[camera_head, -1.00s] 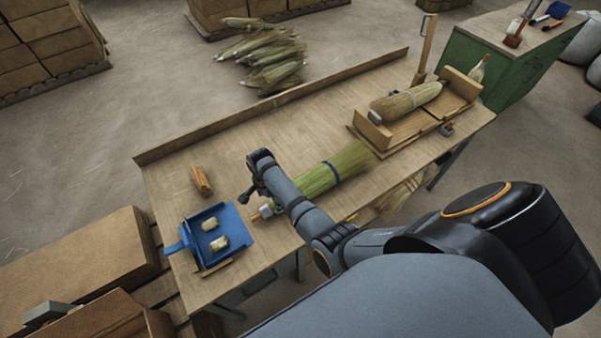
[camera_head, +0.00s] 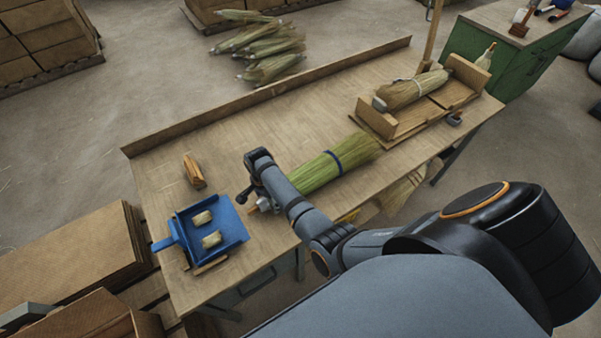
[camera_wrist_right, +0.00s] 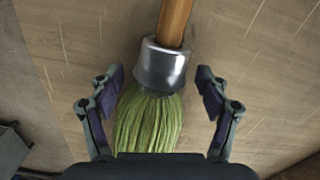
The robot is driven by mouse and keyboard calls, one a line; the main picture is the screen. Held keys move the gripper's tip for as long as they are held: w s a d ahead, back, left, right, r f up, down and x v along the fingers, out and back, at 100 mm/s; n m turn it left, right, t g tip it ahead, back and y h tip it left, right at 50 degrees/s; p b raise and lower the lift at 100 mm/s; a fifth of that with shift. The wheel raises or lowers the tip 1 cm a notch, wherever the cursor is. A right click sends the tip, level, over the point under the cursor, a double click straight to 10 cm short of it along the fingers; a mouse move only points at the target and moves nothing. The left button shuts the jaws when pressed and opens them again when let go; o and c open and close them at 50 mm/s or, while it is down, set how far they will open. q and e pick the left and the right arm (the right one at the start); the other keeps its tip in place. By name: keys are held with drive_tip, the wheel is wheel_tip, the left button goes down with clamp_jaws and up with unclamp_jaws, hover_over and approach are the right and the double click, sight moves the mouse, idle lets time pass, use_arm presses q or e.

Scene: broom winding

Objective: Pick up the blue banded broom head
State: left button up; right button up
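The green broom head with a blue band (camera_head: 353,157) lies on the workbench (camera_head: 290,120), its bristles pointing right and its neck end at the left. My right gripper (camera_head: 254,195) is low over the neck end, partly hidden by my arm. In the right wrist view my right gripper (camera_wrist_right: 158,88) is open, with one finger on each side of the green bristles (camera_wrist_right: 148,122). The metal collar (camera_wrist_right: 161,68) and wooden handle stub (camera_wrist_right: 174,22) lie just beyond the fingertips. A gap shows on both sides. The blue band is not visible there. My left gripper is not in view.
A blue dustpan (camera_head: 232,225) holding two pale pieces lies left of the broom head, near a small wooden block (camera_head: 194,171). At the right, a wooden cradle (camera_head: 376,121) holds a pale-banded broom head (camera_head: 415,90). The bench's middle back is clear.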

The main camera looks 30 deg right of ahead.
drive_tip(key=c, duration=1.5)
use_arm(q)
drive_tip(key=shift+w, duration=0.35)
use_arm(e)
drive_tip(key=shift+o, duration=0.2)
drive_tip(key=shift+r, duration=0.1)
